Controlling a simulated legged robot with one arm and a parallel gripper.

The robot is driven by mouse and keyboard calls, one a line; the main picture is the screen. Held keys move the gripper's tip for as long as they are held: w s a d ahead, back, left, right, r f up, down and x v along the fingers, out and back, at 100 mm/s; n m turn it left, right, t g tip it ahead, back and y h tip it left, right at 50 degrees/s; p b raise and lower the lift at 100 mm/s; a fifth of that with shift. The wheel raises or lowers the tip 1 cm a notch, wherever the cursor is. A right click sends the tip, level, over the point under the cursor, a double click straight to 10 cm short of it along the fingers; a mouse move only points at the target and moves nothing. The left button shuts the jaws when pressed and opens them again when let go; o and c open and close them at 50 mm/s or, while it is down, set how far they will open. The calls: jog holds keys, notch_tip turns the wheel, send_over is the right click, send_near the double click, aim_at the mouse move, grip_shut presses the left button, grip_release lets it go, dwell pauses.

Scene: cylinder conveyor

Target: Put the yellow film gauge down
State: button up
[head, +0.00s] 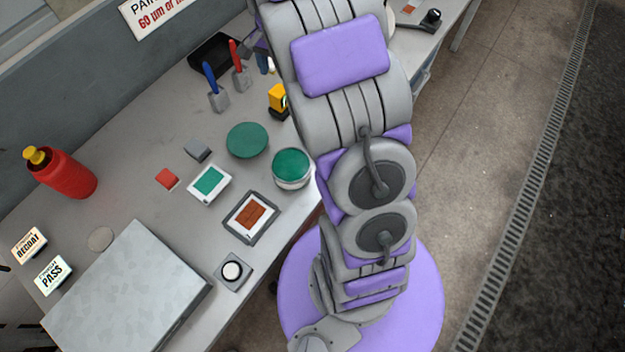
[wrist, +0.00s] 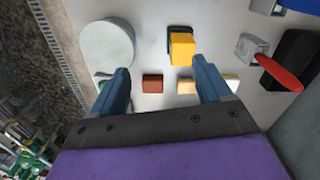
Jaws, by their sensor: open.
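In the wrist view the gauge (wrist: 182,48) lies just beyond my fingertips, nearer the right finger. My gripper (wrist: 161,68) is open, with its two blue fingers wide apart and nothing held between them. The gauge appears apart from both fingers. In the head view my arm hides most of the gripper.
A green lid (head: 247,140) and an open green paint can (head: 292,168) are on the bench. A round grey thing (wrist: 107,46) is left of the gauge in the wrist view.

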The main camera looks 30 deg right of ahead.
jog(key=s+a+r+n, duration=0.3)
jog(key=s+a+r, duration=0.1)
jog(key=s, duration=0.5)
jog(key=s+a+r+n, duration=0.3)
jog(key=s+a, duration=0.2)
jog(key=s, duration=0.4)
jog(key=s+a+n, duration=0.2)
jog(key=s+n, duration=0.1)
jog(key=s, duration=0.5)
jog(key=s+a+n+g, duration=0.1)
jog(key=s+a+n, duration=0.1)
jog(key=s, duration=0.7)
jog(key=shift+a+f+n, duration=0.15)
jog(key=shift+n, duration=0.35)
jog(key=shift+w, duration=0.1)
